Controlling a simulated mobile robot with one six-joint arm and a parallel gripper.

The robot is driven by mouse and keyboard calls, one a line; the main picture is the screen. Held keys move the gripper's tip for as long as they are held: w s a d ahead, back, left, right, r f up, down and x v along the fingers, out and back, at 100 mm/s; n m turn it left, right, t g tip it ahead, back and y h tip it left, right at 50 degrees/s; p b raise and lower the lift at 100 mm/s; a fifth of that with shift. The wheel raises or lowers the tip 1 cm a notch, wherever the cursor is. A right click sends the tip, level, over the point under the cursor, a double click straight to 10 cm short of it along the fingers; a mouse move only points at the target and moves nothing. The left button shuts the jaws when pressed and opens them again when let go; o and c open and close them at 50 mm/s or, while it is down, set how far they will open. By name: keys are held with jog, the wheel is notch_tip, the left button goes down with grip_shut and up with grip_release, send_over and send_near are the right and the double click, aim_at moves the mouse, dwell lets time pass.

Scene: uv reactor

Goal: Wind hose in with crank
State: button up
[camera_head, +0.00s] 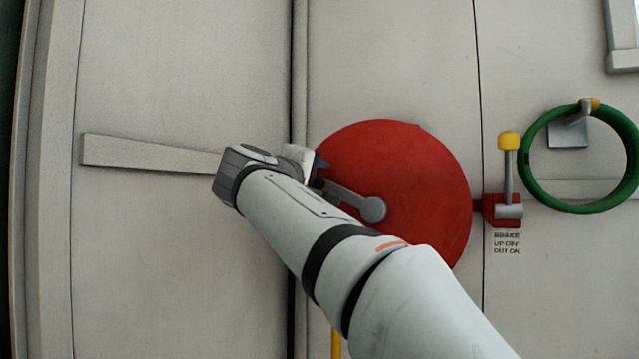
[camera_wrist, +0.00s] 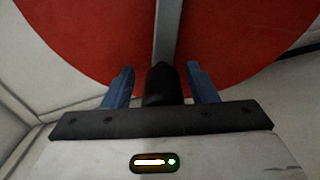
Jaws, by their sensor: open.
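A large red reel disc (camera_head: 425,180) is mounted on the pale wall, and it fills much of the wrist view (camera_wrist: 225,40). A grey crank arm (camera_head: 345,196) runs from a round hub on the disc up and left to my gripper. In the wrist view the crank's dark handle (camera_wrist: 162,84) stands between the two blue fingers of my gripper (camera_wrist: 160,86). The fingers are open, with a gap on each side of the handle. In the head view my wrist hides the handle and part of the disc's left side. No hose is clearly visible on the disc.
A brake lever (camera_head: 509,170) with a yellow knob stands upright right of the disc, above a brake label. A green ring (camera_head: 533,185) hangs on a bracket farther right. A grey bar (camera_head: 140,153) lies across the left panel. A yellow strip (camera_head: 336,345) shows below.

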jog(key=b+v, duration=0.1)
jog(key=v, duration=0.6)
jog(key=shift+s+a, duration=0.2)
jog(key=shift+a, duration=0.05)
